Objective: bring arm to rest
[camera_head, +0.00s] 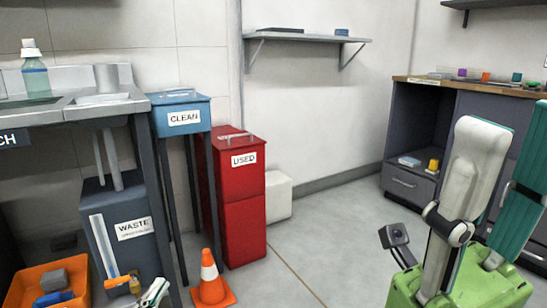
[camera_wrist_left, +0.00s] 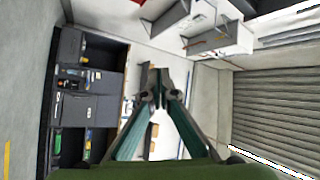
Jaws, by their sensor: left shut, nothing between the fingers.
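The gripper is in free air, apart from everything else.
A red USED bin (camera_head: 241,205), a blue CLEAN bin (camera_head: 181,118) and a WASTE bin (camera_head: 119,232) stand at left. An orange cone (camera_head: 211,284) and an orange crate (camera_head: 16,292) are in front. A dark cabinet (camera_head: 413,137) stands behind the gripper. The middle floor is clear.

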